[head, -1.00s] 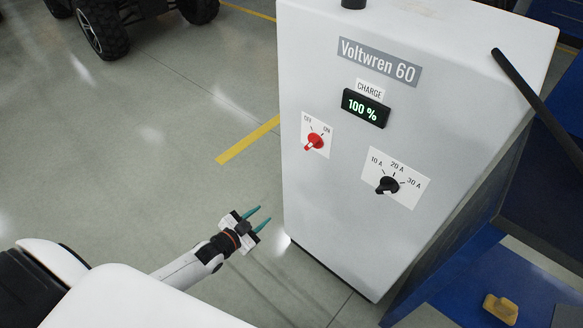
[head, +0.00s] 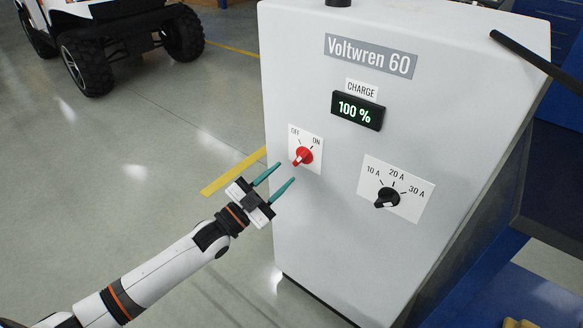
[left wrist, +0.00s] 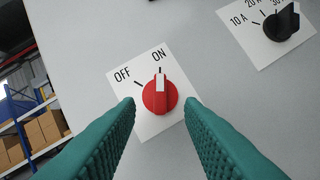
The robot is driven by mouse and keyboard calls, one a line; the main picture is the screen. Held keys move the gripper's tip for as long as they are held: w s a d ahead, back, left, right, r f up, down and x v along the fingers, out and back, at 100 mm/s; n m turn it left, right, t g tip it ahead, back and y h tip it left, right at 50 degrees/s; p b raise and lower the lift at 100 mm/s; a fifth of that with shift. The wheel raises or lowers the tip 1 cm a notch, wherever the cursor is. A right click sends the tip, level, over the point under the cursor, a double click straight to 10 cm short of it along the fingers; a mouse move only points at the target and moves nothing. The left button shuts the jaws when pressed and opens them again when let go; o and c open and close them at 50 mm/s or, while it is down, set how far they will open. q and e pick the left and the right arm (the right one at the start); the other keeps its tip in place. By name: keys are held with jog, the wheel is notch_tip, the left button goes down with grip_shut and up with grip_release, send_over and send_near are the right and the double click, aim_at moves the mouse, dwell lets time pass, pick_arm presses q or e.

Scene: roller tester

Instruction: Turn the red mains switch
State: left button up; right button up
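The red mains switch (head: 303,156) is a round knob with a raised grip on a white label on the charger's front. It also shows in the left wrist view (left wrist: 160,97), where its white mark points up towards ON, with OFF to the left. My left gripper (head: 286,172) is open and empty, its two teal fingers pointing at the panel. In the head view the fingertips are just below and left of the knob. In the left wrist view the knob appears between the fingertips; I see no contact. My right gripper is out of view.
The charger cabinet (head: 330,235) has a display (head: 358,111) reading 100 % and a black current knob (head: 387,197) right of the red switch. A black bar (head: 535,62) slants at the upper right. A vehicle (head: 105,40) stands behind left. The floor left is clear.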

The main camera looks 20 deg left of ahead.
aim_at(296, 162)
pick_arm(q)
jog(key=shift+x, duration=2.25)
jog(key=shift+c, duration=0.2)
grip_shut()
